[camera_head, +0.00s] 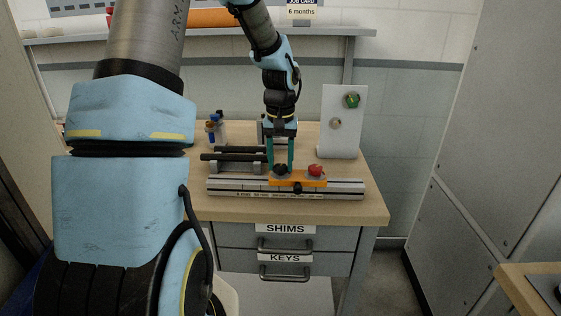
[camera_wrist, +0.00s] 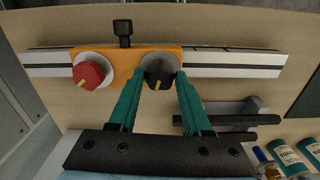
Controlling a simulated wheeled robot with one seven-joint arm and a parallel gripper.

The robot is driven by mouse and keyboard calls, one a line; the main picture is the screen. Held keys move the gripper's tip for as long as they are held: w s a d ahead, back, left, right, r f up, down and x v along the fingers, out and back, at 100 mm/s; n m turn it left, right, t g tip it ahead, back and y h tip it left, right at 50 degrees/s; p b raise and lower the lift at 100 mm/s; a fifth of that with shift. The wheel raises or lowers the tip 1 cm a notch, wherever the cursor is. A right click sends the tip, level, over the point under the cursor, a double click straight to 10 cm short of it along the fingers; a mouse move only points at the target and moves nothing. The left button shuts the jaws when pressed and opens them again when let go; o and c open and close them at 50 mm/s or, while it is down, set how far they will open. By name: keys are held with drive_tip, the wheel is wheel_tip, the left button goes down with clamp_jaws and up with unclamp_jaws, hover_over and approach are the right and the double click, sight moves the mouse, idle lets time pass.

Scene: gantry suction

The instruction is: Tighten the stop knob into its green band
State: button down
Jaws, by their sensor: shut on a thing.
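A black knob (camera_wrist: 160,73) with a yellow pointer mark sits in a pale round dial on an orange carriage (camera_wrist: 124,66). My gripper (camera_wrist: 160,77) has its teal fingers on both sides of this knob, shut on it. In the head view my gripper (camera_head: 281,163) reaches down onto the black knob (camera_head: 281,171). A red knob (camera_wrist: 88,75) sits on the same carriage, free of the fingers. A smaller black knob (camera_wrist: 123,30) sticks out from the carriage's front edge. I cannot make out a green band around the gripped knob.
The carriage rides on a metal rail (camera_head: 230,187) along the bench (camera_head: 370,207). Black bars (camera_head: 231,157) lie behind it. A white panel (camera_head: 341,140) with a green dial stands at the back right. Bottles (camera_wrist: 286,155) are near my gripper's side.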

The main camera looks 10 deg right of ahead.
sight(280, 166)
drive_tip(key=shift+r+m+p, duration=0.2)
drive_tip(key=shift+m+p, duration=0.55)
drive_tip(key=shift+m, duration=0.65)
drive_tip(key=shift+f+m+p, duration=0.15)
drive_tip(key=shift+m+p, duration=0.25)
drive_tip(key=shift+m, duration=0.9)
drive_tip(key=shift+c, duration=1.7)
unclamp_jaws()
wheel_tip(280, 166, up, 11)
drive_tip(key=b, duration=0.2)
drive_tip(key=shift+f, duration=0.15)
